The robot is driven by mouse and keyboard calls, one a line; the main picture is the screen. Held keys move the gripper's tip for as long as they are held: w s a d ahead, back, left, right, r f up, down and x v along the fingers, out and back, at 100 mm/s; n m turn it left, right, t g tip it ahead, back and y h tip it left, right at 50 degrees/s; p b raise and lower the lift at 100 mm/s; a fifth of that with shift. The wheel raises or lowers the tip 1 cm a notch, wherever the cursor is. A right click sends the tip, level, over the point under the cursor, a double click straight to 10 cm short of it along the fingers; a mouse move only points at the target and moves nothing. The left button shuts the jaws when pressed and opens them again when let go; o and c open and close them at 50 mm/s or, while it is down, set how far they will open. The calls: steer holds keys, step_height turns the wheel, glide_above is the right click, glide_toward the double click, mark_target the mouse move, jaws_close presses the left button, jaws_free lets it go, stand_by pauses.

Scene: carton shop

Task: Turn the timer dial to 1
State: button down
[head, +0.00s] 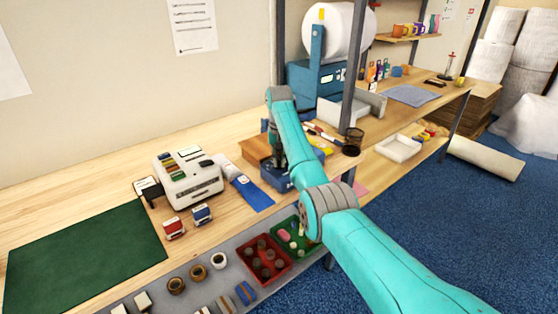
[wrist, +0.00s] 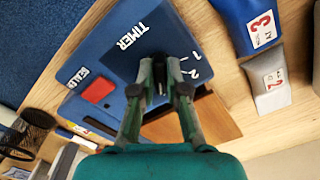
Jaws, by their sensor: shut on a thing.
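The blue timer box (wrist: 110,50) fills the upper middle of the wrist view, with the white word TIMER and the marks 1 (wrist: 171,60) and 2 (wrist: 193,73) on its face. In the head view, the box (head: 276,180) stands on the bench below my gripper (head: 279,157). In the wrist view, my gripper (wrist: 162,82) is shut on the dark dial (wrist: 160,72), beside the marks. The fingers hide most of the dial, and I cannot tell which mark it points to.
A black mesh cup (head: 353,141) stands to the right. Red (head: 262,280) and green trays lie in front.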

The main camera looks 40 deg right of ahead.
steer(key=shift+n, duration=0.3)
steer(key=n, duration=0.4)
steer(key=shift+d+n, duration=0.1)
steer(key=shift+n, duration=0.3)
steer(key=n, duration=0.5)
steer(key=shift+d, duration=0.1)
steer(key=n, duration=0.5)
steer(key=shift+d+n, duration=0.1)
steer(key=shift+n, duration=0.3)
steer(key=n, duration=0.5)
steer(key=shift+w, duration=0.1)
steer(key=shift+n, duration=0.3)
steer(key=shift+d, duration=0.1)
steer(key=c, duration=1.2)
jaws_free()
